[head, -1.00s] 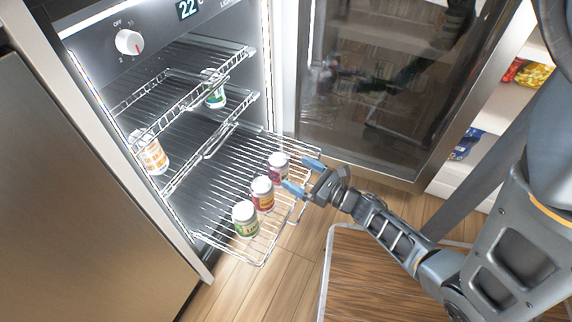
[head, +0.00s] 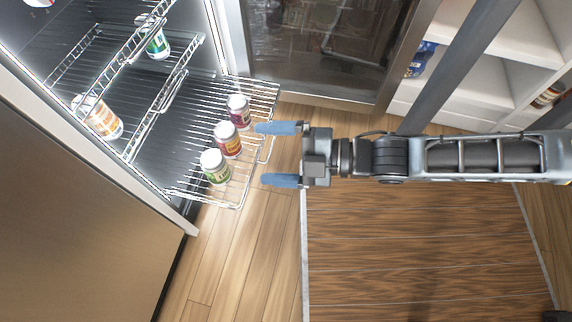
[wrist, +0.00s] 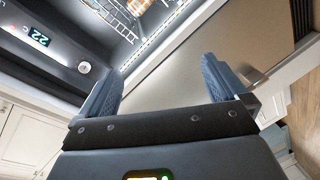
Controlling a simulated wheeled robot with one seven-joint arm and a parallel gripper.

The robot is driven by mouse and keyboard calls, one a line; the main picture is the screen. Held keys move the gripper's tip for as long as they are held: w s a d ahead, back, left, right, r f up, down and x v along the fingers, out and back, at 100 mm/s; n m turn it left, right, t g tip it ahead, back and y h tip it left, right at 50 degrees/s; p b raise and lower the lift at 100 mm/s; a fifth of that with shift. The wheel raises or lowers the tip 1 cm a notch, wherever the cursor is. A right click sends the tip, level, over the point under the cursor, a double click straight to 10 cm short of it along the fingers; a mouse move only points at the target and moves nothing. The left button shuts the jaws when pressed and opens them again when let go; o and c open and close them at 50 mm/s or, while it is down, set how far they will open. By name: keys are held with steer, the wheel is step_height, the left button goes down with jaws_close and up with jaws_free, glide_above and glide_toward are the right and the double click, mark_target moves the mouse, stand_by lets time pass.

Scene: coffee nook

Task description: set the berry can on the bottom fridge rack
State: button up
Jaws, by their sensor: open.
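The berry can (head: 239,116), which I take to be the dark purple-red one with a white lid, stands upright on the pulled-out bottom fridge rack (head: 238,193), at the far end of a row of three cans. My gripper (head: 260,154) is open and empty, just right of the rack's front edge in the head view. Its fingers point left and are apart from the berry can. In the wrist view the open fingers (wrist: 160,85) have nothing between them, and the berry can does not show there.
A red-and-yellow can (head: 228,146) and a green-label can (head: 214,173) stand beside the berry can. An orange-label can (head: 97,122) and a green can (head: 157,42) are on higher racks. The fridge door (head: 330,45) is open.

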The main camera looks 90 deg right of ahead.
steer(key=s+a+r+m+g+y, duration=0.1)
steer(key=s+a+r+m+y, duration=0.1)
steer(key=a+r+m, duration=0.6)
steer(key=shift+s+r+m, duration=0.15)
steer(key=shift+r+m, duration=0.6)
steer(key=shift+m, duration=0.25)
steer(key=shift+c, duration=0.4)
